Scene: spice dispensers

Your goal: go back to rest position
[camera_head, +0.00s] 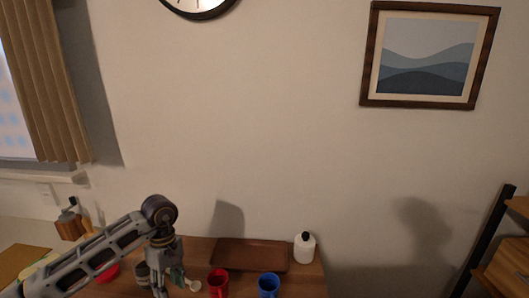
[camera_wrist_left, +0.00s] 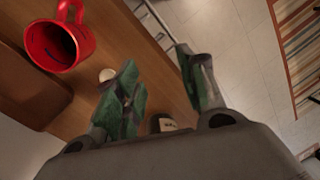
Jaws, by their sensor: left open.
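My left gripper (camera_head: 165,290) hangs down over the left part of the wooden table, left of the red mug (camera_head: 218,284). In the left wrist view its two green-padded fingers (camera_wrist_left: 157,62) are spread apart with nothing held between them. The red mug also shows in the wrist view (camera_wrist_left: 50,48), clear of the fingers. A dark round thing with a pale label (camera_wrist_left: 167,124) shows low between the fingers, partly hidden. My right gripper is not in view.
A blue mug (camera_head: 268,285) stands right of the red one. Behind them are a brown tray (camera_head: 250,256) and a white bottle with a black cap (camera_head: 304,248). A red item (camera_head: 107,273) lies partly behind my arm.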

